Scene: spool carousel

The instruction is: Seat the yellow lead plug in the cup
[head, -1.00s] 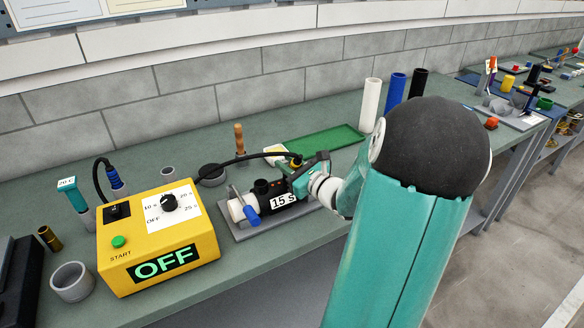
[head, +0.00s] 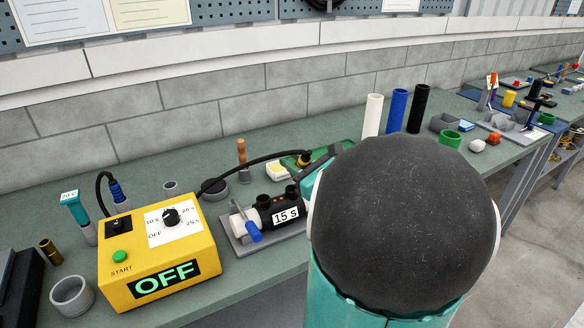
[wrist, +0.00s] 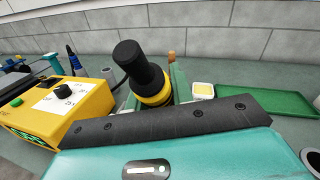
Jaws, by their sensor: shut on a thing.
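The yellow lead plug (head: 303,160) ends a thick black cable from the yellow timer box. In the wrist view the plug (wrist: 151,91) shows a black body and a yellow ring. My gripper (wrist: 158,98) is shut on it; in the head view my gripper (head: 312,162) is partly hidden by my arm. The plug is behind and above the right end of the black "15 s" unit (head: 280,210), apart from it. Which cup is meant I cannot tell: a small grey cup (head: 171,188) and a larger grey cup (head: 72,296) stand open and apart from the plug.
The yellow timer box (head: 158,262) reads OFF. A wood-handled tool (head: 241,155), a yellow-topped white block (head: 277,171) and a green tray (wrist: 262,103) stand behind. White, blue and black tubes (head: 396,110) rise at the back. The cable arches over the bench.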

